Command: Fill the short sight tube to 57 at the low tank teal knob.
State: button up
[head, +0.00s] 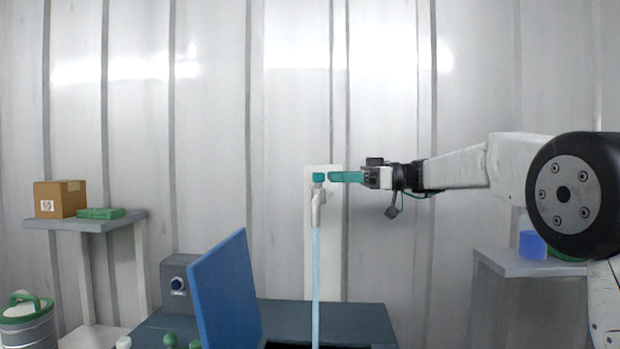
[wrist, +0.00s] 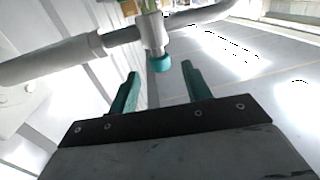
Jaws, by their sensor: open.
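The teal knob (head: 319,178) sits on top of a grey tap (head: 317,205) in front of a pale wall board. It also shows in the wrist view (wrist: 160,63). My gripper (head: 332,177) reaches in from the right, level with the knob. In the wrist view its two teal fingers (wrist: 160,70) are apart, with the knob between or just beyond their tips; contact does not show. A pale blue column (head: 316,280), which looks like running water, drops from the tap into a dark opening below. I cannot make out a sight tube or its marks.
A raised blue panel (head: 225,292) stands left of the column on the dark tank top (head: 285,315). A grey box (head: 178,280) is behind it. Side tables stand left (head: 85,224) and right (head: 515,264). In the wrist view, grey pipes (wrist: 50,60) run close beyond the fingers.

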aim_at(318, 178)
jog(key=a, duration=0.7)
jog(key=shift+s, duration=0.3)
jog(key=shift+a, duration=0.1)
jog(key=c, duration=1)
